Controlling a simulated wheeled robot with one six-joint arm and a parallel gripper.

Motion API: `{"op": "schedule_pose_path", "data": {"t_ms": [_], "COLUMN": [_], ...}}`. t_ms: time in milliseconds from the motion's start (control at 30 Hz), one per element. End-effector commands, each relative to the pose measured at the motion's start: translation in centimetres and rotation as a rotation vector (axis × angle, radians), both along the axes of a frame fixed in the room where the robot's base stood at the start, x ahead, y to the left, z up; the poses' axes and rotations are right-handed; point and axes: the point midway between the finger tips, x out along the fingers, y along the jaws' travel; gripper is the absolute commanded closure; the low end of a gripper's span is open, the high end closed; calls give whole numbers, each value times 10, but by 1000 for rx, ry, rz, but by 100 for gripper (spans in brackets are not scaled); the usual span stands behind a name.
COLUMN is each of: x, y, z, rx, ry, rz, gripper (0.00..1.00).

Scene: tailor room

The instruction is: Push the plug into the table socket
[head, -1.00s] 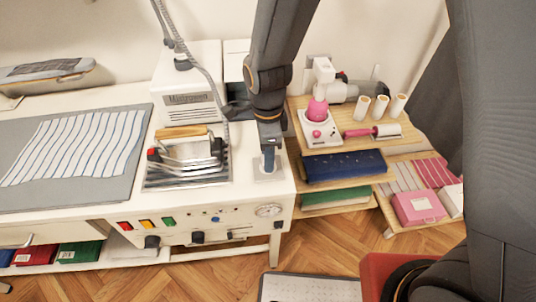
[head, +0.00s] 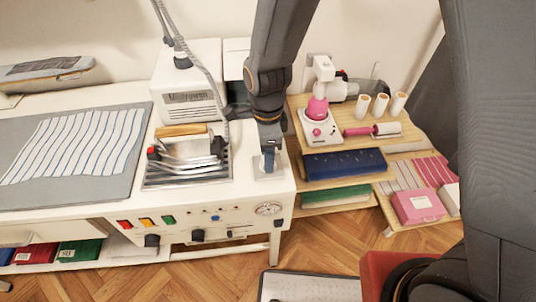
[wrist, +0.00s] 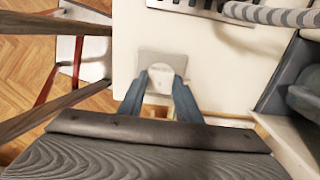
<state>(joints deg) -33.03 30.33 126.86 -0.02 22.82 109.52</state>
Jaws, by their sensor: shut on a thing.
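The table socket is a light grey square plate (head: 262,174) on the white tabletop near its right front corner. It also shows in the wrist view (wrist: 147,60), beyond the fingertips. My gripper (head: 269,160) points down over the socket. Its blue fingers (wrist: 160,80) are shut on the plug, a pale round-topped piece (wrist: 160,72) between the fingertips. The plug is right at the plate in the wrist view. Whether its pins are in the socket is hidden.
An iron (head: 187,150) on its metal rest stands just left of my gripper. A white steam unit (head: 187,100) with a grey hose stands behind it. A wooden shelf (head: 350,160) with pink tools stands close to the right. A striped cloth (head: 75,148) lies far left.

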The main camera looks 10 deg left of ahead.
Motion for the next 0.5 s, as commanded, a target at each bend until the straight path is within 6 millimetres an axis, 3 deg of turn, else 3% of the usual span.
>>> {"op": "schedule_pose_path", "data": {"t_ms": [167,200,300,500], "x": [0,0,0,0], "y": [0,0,0,0], "z": [-4,-3,-3,-3], "rx": [0,0,0,0], "ry": [1,0,0,0], "rz": [0,0,0,0], "gripper": [89,63,48,48]}}
